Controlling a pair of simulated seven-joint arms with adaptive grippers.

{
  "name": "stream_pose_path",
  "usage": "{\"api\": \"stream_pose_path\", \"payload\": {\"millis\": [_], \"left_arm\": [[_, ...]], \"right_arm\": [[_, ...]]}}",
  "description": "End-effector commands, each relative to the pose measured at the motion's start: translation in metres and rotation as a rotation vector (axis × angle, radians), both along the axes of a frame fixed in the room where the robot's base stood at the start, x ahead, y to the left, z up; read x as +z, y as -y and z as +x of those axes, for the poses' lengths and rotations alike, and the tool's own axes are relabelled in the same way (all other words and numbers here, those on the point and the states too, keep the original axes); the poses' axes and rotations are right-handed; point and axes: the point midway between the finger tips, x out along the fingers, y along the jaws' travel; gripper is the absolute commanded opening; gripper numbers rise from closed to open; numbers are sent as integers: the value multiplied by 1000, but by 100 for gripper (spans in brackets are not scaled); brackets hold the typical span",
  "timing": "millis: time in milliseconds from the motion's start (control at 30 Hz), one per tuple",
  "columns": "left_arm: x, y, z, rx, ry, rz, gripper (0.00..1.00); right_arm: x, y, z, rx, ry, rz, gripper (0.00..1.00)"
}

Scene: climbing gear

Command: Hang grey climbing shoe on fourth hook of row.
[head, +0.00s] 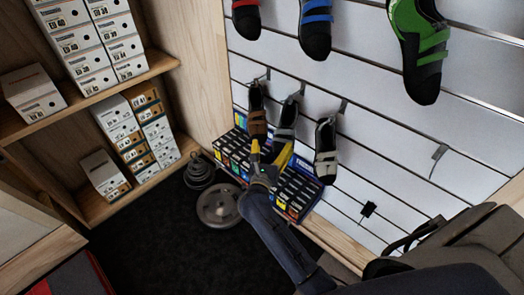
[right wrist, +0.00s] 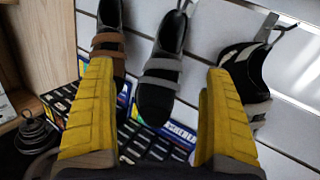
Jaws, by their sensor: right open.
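The grey climbing shoe (head: 287,117), dark with grey straps, hangs toe down from a hook in the lower row on the white slatted wall. It is the middle one of three shoes there, and it also shows in the right wrist view (right wrist: 161,68). The fourth hook (head: 438,153), farther right, is empty. My right gripper (head: 271,147) is open in front of the grey shoe's lower part. In the right wrist view its yellow fingers (right wrist: 159,68) appear on either side of the shoe, with no clear contact. My left gripper is not in view.
A brown-strapped shoe (head: 257,115) hangs close left, and a white-strapped shoe (head: 326,150) hangs right. Red, blue and green (head: 418,50) shoes hang above. Small boxes (head: 297,190) stand below. Weight plates (head: 217,205) lie on the floor. The wall around the fourth hook is clear.

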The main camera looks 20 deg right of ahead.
Motion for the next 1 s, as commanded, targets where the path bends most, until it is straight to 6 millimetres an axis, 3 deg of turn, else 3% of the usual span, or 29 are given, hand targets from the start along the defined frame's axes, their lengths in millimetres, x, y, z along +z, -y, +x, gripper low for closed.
{"api": "stream_pose_path", "payload": {"millis": [133,367,1000], "left_arm": [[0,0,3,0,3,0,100],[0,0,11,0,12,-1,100],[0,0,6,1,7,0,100]], "right_arm": [[-15,9,-7,-41,41,153,86],[-16,18,0,-51,65,186,86],[-15,88,75,-50,62,179,86]]}}
